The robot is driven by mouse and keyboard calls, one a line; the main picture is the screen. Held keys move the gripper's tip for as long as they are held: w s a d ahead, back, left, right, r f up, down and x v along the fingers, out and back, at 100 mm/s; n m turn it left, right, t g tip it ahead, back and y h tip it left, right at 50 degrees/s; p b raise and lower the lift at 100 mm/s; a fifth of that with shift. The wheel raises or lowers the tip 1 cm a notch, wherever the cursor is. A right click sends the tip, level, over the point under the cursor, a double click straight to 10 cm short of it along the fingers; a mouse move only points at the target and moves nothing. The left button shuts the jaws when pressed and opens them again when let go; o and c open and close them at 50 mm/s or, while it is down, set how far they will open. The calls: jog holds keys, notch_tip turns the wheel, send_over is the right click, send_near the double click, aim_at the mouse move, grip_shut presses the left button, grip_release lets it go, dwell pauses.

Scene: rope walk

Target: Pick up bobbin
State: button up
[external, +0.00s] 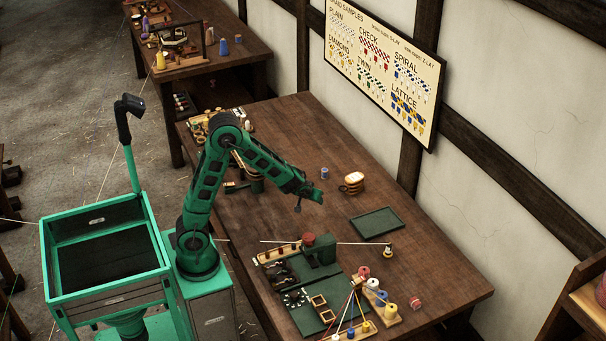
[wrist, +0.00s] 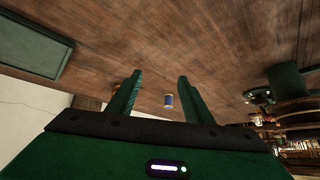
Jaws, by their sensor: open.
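A small blue bobbin (external: 324,173) stands on the bench top, between my arm and the wall. It also shows in the wrist view (wrist: 168,101), small, blue with pale ends, seen in the gap between my fingers and some way beyond them. My gripper (external: 309,194) is above the bench, on the near side of the bobbin and apart from it. In the wrist view its two green fingers (wrist: 158,80) are spread with nothing between their tips.
A yellow-brown wound item (external: 352,182) stands right of the bobbin. A flat dark green tray (external: 377,223) lies farther right. A green board (external: 296,306) with tools and several coloured spools fills the near bench.

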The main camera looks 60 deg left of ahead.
aim_at(324, 173)
jog(key=w+a+t+y, duration=0.1)
jog(key=w+a, duration=0.2)
jog(key=a, duration=0.1)
jog(key=w+a+f+n+t+y, duration=0.1)
jog(key=w+a+y, duration=0.1)
jog(key=w+a, duration=0.2)
jog(key=w+a+f+n+t+y, duration=0.1)
jog(key=w+a+y, duration=0.1)
jog(key=a, duration=0.3)
jog(key=shift+w+f, duration=0.2)
jog(key=shift+w, duration=0.65)
jog(key=x, duration=1)
jog(key=shift+s+a+r, duration=0.1)
jog(key=shift+a+r, duration=0.1)
jog(key=shift+a, duration=0.05)
jog(key=c, duration=1.1)
